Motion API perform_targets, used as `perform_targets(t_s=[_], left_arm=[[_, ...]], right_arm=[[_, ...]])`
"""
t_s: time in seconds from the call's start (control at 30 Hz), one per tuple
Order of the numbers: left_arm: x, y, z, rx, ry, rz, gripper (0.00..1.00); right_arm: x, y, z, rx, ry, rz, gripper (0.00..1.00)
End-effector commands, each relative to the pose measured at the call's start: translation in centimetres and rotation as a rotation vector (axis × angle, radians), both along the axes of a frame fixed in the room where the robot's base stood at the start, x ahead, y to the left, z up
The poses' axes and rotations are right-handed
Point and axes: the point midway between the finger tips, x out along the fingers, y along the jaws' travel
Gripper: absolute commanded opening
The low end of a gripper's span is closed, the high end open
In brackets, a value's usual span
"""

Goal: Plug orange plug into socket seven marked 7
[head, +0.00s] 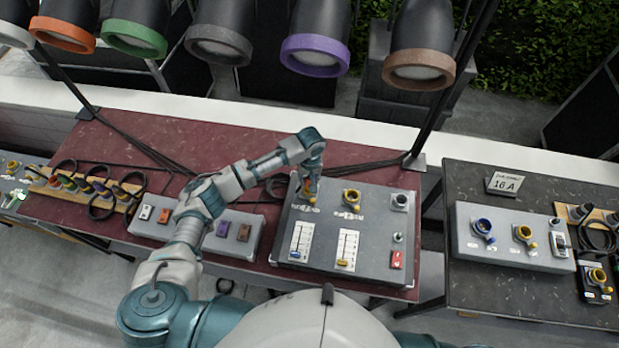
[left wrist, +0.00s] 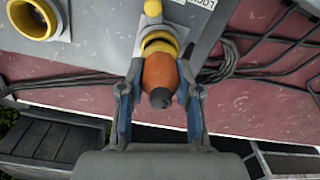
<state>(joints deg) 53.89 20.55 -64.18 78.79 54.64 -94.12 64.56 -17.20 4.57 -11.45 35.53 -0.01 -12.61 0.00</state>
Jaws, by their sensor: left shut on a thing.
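The orange plug (left wrist: 161,73) is between the two fingers of my left gripper (left wrist: 160,92), which is shut on it. Its far end meets a yellow ring socket (left wrist: 158,44) on the grey panel; I cannot tell how deep it sits. In the head view my left gripper (head: 309,194) points down at the left socket of the grey control box (head: 335,225) and hides most of the plug. A second yellow socket (head: 351,196) is to its right, also in the left wrist view (left wrist: 36,17). The marking 7 is not legible. My right gripper is not in view.
A rack of coloured plugs (head: 85,186) lies at the left of the dark red table (head: 150,140). A switch box (head: 236,232) stands beside the control box. Black cables run behind it. Another table (head: 500,290) with sockets is at right; stage lamps (head: 316,45) hang above.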

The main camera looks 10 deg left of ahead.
Motion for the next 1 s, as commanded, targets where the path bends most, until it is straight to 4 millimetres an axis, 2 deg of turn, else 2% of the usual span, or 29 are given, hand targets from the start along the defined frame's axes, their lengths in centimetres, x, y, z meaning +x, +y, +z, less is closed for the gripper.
perform_targets(t_s=[0.83,0.87,0.93,0.97,1.0], left_arm=[[0.0,0.0,-1.5,-0.001,0.000,0.001,0.00],[0.0,0.0,-1.5,-0.002,-0.002,0.001,0.41],[0.0,0.0,-1.5,-0.001,0.000,0.001,0.58],[0.0,0.0,-1.5,-0.001,0.000,0.001,0.63],[0.0,0.0,-1.5,-0.001,0.000,0.001,0.63]], right_arm=[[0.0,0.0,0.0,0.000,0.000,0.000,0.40],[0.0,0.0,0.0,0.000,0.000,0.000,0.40],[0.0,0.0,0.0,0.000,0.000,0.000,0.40],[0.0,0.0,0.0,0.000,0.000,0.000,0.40],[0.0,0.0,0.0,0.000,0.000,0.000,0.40]])
